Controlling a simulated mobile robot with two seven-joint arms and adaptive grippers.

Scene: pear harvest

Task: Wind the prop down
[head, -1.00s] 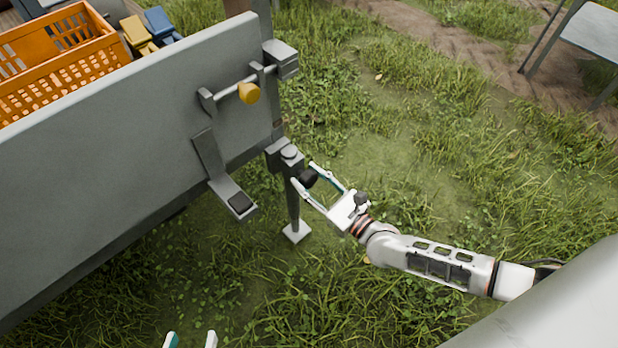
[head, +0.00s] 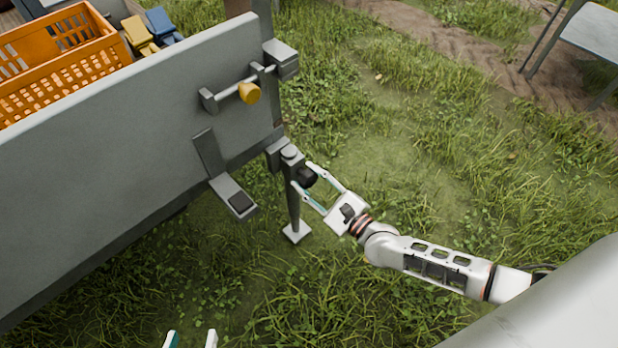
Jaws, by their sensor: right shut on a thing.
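The prop (head: 294,208) is a grey post with a square foot plate (head: 297,233) at the trailer's near right corner. The foot plate is at the grass; whether it presses on the ground is hard to tell. A black knob (head: 308,177) sits near the top of the post. My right gripper (head: 302,175) reaches in from the right and is shut on the knob, one finger on each side. My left gripper (head: 191,341) shows only as two fingertips at the bottom edge, apart with nothing visible between them.
An orange crate (head: 75,68) is behind the panel. A grey table (head: 593,30) stands far right.

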